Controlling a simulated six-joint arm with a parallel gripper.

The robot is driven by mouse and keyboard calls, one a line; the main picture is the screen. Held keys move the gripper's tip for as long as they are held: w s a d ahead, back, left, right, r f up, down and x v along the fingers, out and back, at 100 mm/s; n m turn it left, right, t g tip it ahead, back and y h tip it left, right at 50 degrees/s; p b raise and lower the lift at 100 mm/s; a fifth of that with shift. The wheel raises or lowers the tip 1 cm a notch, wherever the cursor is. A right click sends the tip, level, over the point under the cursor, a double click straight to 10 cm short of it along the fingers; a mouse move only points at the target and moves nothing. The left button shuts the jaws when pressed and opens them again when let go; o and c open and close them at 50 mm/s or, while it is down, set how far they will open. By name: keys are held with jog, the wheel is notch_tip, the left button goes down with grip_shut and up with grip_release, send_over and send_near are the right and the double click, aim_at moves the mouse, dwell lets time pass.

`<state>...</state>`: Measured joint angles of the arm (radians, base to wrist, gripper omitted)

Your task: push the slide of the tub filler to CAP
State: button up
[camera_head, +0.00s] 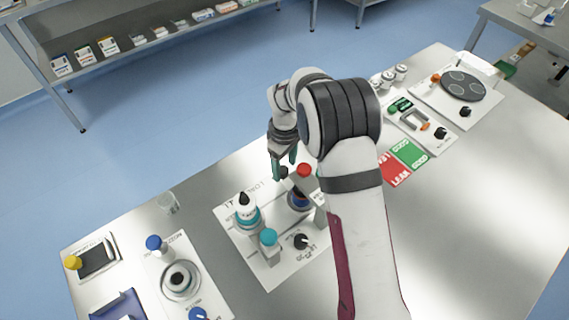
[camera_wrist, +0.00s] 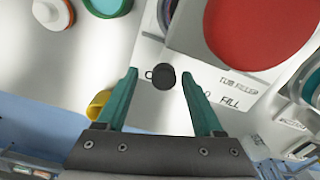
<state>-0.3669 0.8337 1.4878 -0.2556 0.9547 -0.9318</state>
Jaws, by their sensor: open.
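The tub filler is a pale unit marked "TUB FILLER" and "FILL" (camera_wrist: 229,101) in the wrist view. A small round black knob (camera_wrist: 162,76), apparently on its slide, shows between my fingertips in that picture. I cannot tell whether a finger touches it. A large red round top (camera_wrist: 260,28) lies just beyond; it shows as a red cap (camera_head: 303,170) in the head view. My gripper (camera_head: 284,168) has teal fingers, is open and points down beside the red cap. The wrist view shows nothing held in it (camera_wrist: 158,75). No CAP mark is readable.
A teal-labelled bottle (camera_head: 246,213), a teal-capped post (camera_head: 268,240) and a black knob (camera_head: 301,241) stand on the white panel. Red and green cards (camera_head: 406,154) lie to the right, behind my arm. Bare metal bench separates the panels.

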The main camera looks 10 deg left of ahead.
notch_tip(320, 180, up, 16)
dwell(0.3)
jog(key=shift+f, duration=0.1)
jog(key=s+d+r+m, duration=0.3)
jog(key=s+d+m, duration=0.15)
jog(key=s, duration=0.25)
jog(key=s+d+r+m, duration=0.3)
jog(key=s+d+m, duration=0.15)
jog(key=s, duration=0.25)
jog(key=s+d+f+m+y, duration=0.1)
jog(key=s+m, duration=0.3)
jog(key=s, duration=0.4)
jog(key=s+d+f+m, duration=0.3)
jog(key=s+m, duration=0.1)
jog(key=s, duration=0.5)
jog(key=shift+d+f+m+y, duration=0.15)
jog(key=shift+f+m+y, duration=0.15)
jog(key=shift+y, duration=0.1)
